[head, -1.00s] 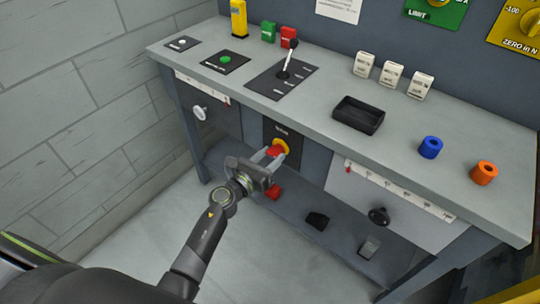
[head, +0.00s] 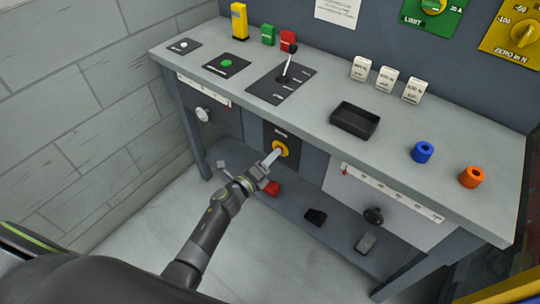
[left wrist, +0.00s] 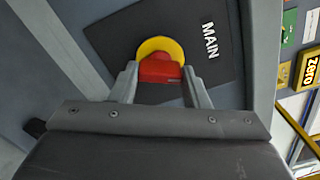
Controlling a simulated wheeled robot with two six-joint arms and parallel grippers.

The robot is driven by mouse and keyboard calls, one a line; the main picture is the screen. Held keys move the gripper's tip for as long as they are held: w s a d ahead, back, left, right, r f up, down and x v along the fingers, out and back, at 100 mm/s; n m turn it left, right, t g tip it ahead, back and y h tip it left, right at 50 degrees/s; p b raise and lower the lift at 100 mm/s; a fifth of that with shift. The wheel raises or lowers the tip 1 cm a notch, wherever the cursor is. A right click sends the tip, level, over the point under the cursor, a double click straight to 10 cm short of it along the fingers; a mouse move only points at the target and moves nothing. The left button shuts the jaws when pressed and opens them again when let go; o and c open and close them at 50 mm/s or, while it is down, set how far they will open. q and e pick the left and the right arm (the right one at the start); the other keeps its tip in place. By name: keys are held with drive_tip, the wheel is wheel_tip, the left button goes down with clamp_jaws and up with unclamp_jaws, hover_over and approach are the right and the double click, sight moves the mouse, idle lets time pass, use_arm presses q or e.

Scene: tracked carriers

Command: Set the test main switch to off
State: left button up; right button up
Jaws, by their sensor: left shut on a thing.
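The main switch (left wrist: 160,68) is a red knob on a yellow round plate, on a dark panel lettered MAIN. In the head view its yellow plate (head: 283,147) shows on the bench's front, below the worktop; the red knob is mostly hidden by my gripper. My left gripper (head: 274,156) reaches it from the front. In the left wrist view the left gripper's two fingers (left wrist: 160,78) stand on either side of the red knob and are shut on it. My right gripper is not in view.
The worktop (head: 310,120) carries a lever plate (head: 282,84), a black tray (head: 354,120), white blocks (head: 387,78), and blue (head: 422,152) and orange (head: 472,177) rings. A low shelf below holds a red block (head: 271,187) and dark items. A black knob (head: 373,215) sticks out at right.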

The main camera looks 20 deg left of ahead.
use_arm(q)
drive_tip(key=shift+n+p, duration=1.05)
drive_tip(key=shift+n, duration=1.45)
drive_tip(key=o, duration=1)
drive_tip(key=v, duration=1.7)
drive_tip(key=shift+s+a, duration=0.1)
drive_tip(key=shift+s, duration=0.1)
